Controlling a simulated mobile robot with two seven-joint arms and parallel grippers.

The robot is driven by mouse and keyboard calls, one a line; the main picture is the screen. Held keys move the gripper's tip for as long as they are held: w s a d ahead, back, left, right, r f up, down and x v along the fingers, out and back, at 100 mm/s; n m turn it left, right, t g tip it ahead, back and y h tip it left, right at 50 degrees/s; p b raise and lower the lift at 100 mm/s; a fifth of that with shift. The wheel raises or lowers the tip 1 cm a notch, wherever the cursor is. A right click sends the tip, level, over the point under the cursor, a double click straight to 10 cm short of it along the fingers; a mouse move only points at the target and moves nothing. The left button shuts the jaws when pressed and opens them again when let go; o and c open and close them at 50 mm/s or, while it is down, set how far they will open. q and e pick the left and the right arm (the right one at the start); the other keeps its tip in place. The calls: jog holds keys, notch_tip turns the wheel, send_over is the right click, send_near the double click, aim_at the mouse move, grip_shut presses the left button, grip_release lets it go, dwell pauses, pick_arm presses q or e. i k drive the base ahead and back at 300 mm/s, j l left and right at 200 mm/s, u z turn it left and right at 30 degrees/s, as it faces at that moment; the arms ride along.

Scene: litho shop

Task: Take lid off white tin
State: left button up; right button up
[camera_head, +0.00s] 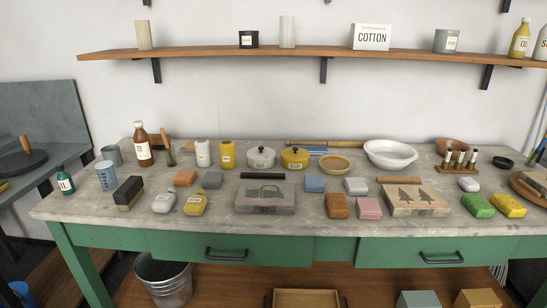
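The white tin (261,158) is a round, pale tin with a dark knob on top and a small label on its front. It stands upright toward the back of the worktable, left of a similar yellow tin (295,158). Its lid appears seated on it. Neither of my grippers shows in the head view.
The worktable (320,225) is crowded. A white bottle (203,153) and yellow canister (227,154) stand left of the tins; a tan bowl (335,164) is to the right. A dark roller (262,176) and grey printing stone (265,197) lie in front.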

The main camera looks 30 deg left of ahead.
aim_at(261, 153)
jog(key=i+j+z, duration=0.15)
jog(key=i+j, duration=0.25)
jog(key=i+j+z, duration=0.2)
jog(key=i+j, duration=0.15)
jog(key=j, duration=0.1)
